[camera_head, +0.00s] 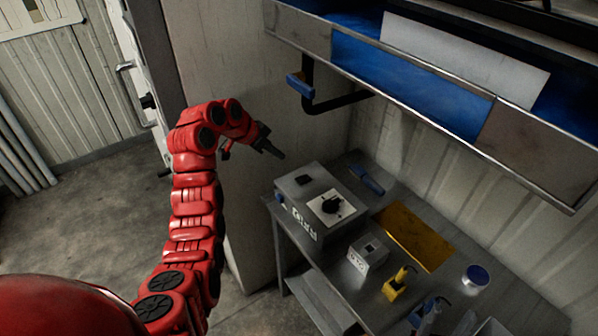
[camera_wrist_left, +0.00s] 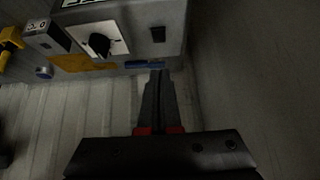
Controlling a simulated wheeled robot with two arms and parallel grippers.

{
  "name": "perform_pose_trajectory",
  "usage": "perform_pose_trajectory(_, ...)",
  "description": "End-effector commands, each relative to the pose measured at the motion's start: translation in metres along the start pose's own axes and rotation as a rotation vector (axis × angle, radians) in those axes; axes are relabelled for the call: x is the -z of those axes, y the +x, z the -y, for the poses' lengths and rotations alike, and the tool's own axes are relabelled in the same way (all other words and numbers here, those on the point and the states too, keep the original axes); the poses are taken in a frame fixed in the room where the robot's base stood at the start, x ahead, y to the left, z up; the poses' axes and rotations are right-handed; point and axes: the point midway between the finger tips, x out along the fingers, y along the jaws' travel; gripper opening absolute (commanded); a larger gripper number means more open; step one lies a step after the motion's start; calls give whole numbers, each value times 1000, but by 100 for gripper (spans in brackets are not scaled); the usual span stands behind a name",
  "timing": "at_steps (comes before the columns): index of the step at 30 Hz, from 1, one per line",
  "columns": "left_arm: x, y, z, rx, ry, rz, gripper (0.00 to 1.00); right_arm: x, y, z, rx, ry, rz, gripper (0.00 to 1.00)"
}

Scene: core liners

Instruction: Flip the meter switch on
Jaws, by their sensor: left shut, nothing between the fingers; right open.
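The meter (camera_head: 318,213) is a grey box on the workbench, with a white plate and a black knob (camera_head: 331,204) on its top face. A small black switch (camera_head: 303,180) sits on the same face near its left corner. In the left wrist view the switch (camera_wrist_left: 158,34) is right of the knob (camera_wrist_left: 99,45). My right gripper is not in view.
The bench (camera_head: 450,305) also holds a small grey box (camera_head: 367,254), a yellow tool (camera_head: 398,284), a yellow tray (camera_head: 414,237) and a round blue-topped can (camera_head: 475,277). A blue-fronted shelf (camera_head: 410,82) hangs above. A wall panel stands behind my left arm.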

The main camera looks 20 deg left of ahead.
Motion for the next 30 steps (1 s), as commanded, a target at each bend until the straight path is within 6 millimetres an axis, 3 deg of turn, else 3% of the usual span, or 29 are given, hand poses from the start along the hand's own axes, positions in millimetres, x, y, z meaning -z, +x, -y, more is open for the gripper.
perform_pose_trajectory(10,3,13,-1,-2,0,-1,0,1,8,0,0,0,0,50)
perform_pose_trajectory(18,3,63,-2,-6,-3,2,0,5,31,-2,0,0,0,50)
perform_pose_trajectory(26,2,101,-1,-2,-2,1,0,8,46,-2,0,0,0,50)
perform_pose_trajectory(30,-15,116,-1,-3,-3,2,0,10,59,-3,0,0,0,50)
